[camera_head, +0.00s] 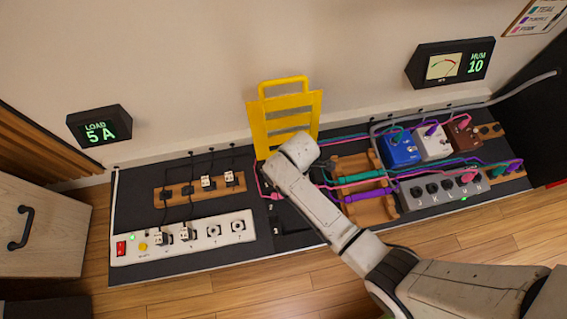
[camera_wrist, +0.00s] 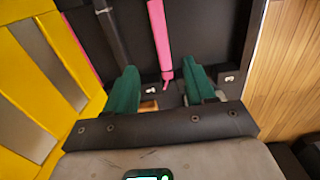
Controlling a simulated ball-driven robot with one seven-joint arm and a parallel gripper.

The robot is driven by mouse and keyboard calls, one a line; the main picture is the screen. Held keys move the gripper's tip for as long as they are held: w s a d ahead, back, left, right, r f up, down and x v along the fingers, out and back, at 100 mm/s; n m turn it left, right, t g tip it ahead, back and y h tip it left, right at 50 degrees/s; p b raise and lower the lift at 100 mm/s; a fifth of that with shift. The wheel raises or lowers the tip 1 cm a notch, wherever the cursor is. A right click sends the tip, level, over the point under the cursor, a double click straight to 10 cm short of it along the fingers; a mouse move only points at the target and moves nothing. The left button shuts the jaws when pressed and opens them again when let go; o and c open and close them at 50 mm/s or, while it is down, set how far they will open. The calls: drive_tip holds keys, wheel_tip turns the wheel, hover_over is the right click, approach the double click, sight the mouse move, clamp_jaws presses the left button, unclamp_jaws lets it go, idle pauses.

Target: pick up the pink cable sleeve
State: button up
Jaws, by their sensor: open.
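The pink cable sleeve (camera_wrist: 160,42) shows in the wrist view as a straight pink rod. It runs from the top edge down to a thin tip between my two fingers. My gripper (camera_wrist: 162,82) is open, its green fingers on either side of the sleeve's lower end. I cannot tell how far above or below the fingertips the sleeve lies, and I see no contact.
A yellow rack (camera_head: 263,125) stands behind my arm. To the right, a teal sleeve (camera_head: 358,177) and a purple sleeve (camera_head: 367,194) rest on a wooden holder (camera_head: 378,212). A white power strip (camera_head: 205,233) lies left.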

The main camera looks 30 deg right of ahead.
wheel_tip(320, 180, down, 5)
drive_tip(key=b, duration=0.2)
drive_tip(key=shift+b, duration=0.3)
wheel_tip(320, 180, down, 6)
drive_tip(key=b, duration=0.4)
drive_tip(key=shift+s+d+r, duration=0.1)
drive_tip(key=shift+s+r, duration=0.05)
drive_tip(key=shift+c, duration=0.3)
clamp_jaws()
